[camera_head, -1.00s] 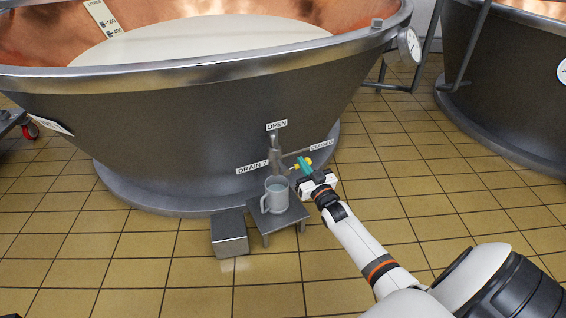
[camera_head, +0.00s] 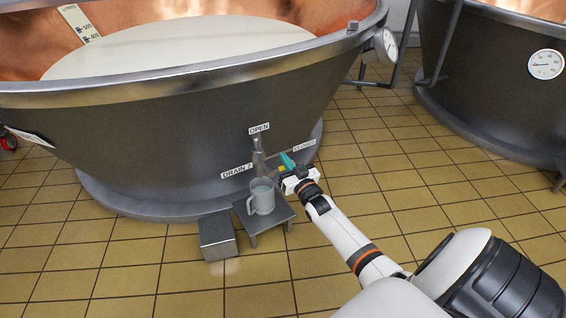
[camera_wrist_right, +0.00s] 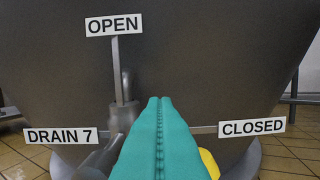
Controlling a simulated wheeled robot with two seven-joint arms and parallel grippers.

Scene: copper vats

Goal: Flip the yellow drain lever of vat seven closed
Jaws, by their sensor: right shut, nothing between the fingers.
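The yellow lever shows only as a small yellow patch (camera_head: 282,168) beside my right fingers in the head view. In the right wrist view, yellow (camera_wrist_right: 208,163) shows just right of the fingers; the rest is hidden, so I cannot tell the lever's exact angle or whether they touch. My right gripper (camera_head: 288,160), with teal fingers, is shut and empty in front of the drain valve (camera_head: 259,160) of the vat (camera_head: 150,140). The fingers (camera_wrist_right: 160,100) point at the vat wall between the OPEN label (camera_wrist_right: 113,25) and the CLOSED label (camera_wrist_right: 252,128). My left gripper is not in view.
A grey mug (camera_head: 262,198) stands on a small metal stand (camera_head: 274,221) below the valve. A low metal block (camera_head: 217,238) sits left of it. The DRAIN 7 label (camera_head: 237,171) is left of the valve. Another vat (camera_head: 490,90) stands at the right. Tiled floor lies open in front.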

